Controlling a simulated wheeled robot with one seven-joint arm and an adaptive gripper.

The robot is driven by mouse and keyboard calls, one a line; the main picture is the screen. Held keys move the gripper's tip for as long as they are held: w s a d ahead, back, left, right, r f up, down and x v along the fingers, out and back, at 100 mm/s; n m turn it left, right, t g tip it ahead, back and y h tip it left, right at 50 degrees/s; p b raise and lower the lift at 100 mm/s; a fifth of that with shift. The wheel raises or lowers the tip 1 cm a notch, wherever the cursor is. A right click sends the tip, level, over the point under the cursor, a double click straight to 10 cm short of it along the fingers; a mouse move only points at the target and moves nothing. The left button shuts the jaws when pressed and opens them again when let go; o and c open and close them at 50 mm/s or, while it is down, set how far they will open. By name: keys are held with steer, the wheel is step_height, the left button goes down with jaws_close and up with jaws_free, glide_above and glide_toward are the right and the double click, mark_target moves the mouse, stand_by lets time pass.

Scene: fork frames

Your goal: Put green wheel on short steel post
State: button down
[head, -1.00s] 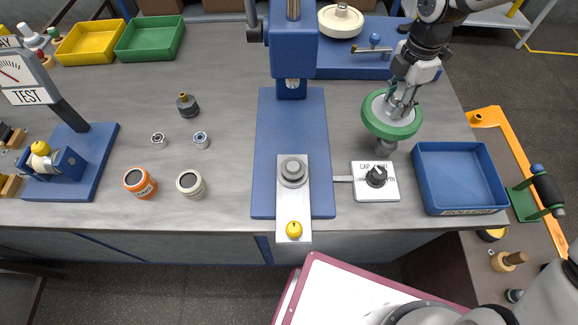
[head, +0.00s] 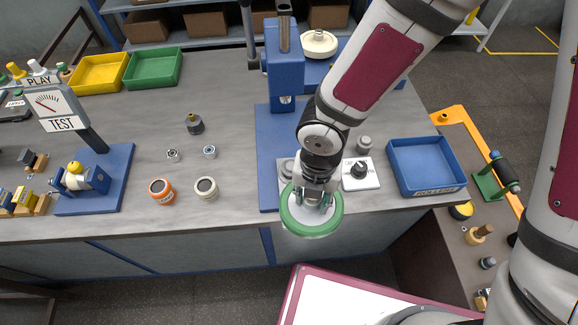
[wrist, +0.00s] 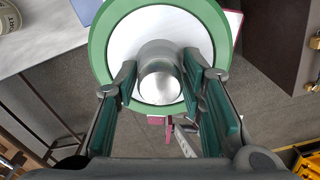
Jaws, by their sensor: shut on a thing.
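The green wheel (head: 312,231) has a green rim, a white face and a steel hub. My gripper (head: 315,199) is shut on its hub and holds it over the bench's front edge. In the wrist view the fingers of my gripper (wrist: 160,70) stand on both sides of the hub, with the wheel (wrist: 122,42) around them. A short grey steel post (head: 364,144) stands on the bench behind the switch box, apart from the wheel. Another steel cylinder (head: 288,168) on the press plate is partly hidden by my arm; I cannot tell which is the named post.
The switch box (head: 360,171) is right of the wheel, beside a blue tray (head: 425,190). The blue press (head: 285,70) rises behind. Orange (head: 161,191) and cream (head: 205,188) rings lie left. A white-topped, red-edged surface (head: 350,297) is in front.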

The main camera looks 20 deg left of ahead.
steer(key=w+a+b, duration=0.1)
steer(key=w+a, duration=0.2)
steer(key=w, duration=0.1)
steer(key=w+a+f+b, duration=0.1)
steer(key=w+a+b, duration=0.1)
steer(key=w+a, duration=0.1)
steer(key=w+a+b, duration=0.2)
steer(key=w, duration=0.4)
steer(key=shift+w+a+f, duration=0.1)
steer(key=shift+a+f, duration=0.2)
steer(key=shift+a, duration=0.1)
steer(key=shift+f+b, duration=0.8)
steer(key=shift+f, duration=0.9)
steer(key=shift+f, duration=0.1)
steer(key=c, duration=1)
jaws_free()
steer(key=shift+c, duration=0.2)
step_height(320, 180, up, 12)
steer(key=b, duration=0.1)
steer(key=shift+d, duration=0.1)
